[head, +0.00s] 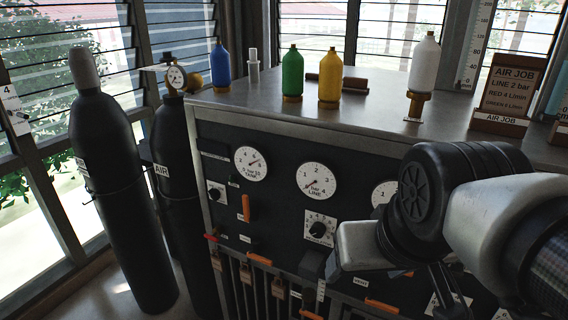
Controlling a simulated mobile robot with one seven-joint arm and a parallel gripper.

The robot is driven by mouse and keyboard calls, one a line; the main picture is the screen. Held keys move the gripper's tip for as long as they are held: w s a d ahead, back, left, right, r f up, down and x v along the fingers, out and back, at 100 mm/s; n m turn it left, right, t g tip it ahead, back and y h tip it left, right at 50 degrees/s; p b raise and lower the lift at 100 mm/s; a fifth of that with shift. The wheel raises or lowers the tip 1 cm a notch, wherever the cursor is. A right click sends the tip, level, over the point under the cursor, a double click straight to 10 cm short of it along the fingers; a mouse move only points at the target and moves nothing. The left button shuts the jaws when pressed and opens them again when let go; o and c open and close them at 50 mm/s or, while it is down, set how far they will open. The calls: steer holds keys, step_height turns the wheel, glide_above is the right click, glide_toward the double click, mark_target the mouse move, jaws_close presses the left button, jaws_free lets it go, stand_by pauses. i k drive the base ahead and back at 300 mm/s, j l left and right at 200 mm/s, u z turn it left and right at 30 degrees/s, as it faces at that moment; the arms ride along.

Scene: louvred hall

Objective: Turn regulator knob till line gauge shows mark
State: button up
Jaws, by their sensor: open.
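The line gauge (317,181), a white dial marked "bar LINE", sits mid-panel. Its needle appears to point low left, near the bottom of the scale. A black knob (318,229) on a white scale plate is directly below it. Which knob is the regulator, I cannot tell from its label. A smaller knob (214,194) is at the panel's left. My gripper (445,291) is at lower right, dark and partly hidden by my wrist. It is open, right of the middle knob and apart from it. No separate mark on the gauge can be made out.
An "AIR JOB" card (508,91) reads "LINE 2 bar". Blue (220,67), green (292,74), yellow (330,78) and white (424,64) bottles stand on the bench top. Dark cylinders (112,190) stand left. A third gauge (383,193) is partly covered by my arm.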

mark_target(318, 230)
steer(key=l+u, duration=0.2)
steer(key=u, duration=0.25)
steer(key=l+u, duration=0.25)
steer(key=u, duration=0.2)
steer(key=l+u, duration=0.2)
steer(key=u, duration=0.25)
steer(key=k, duration=0.05)
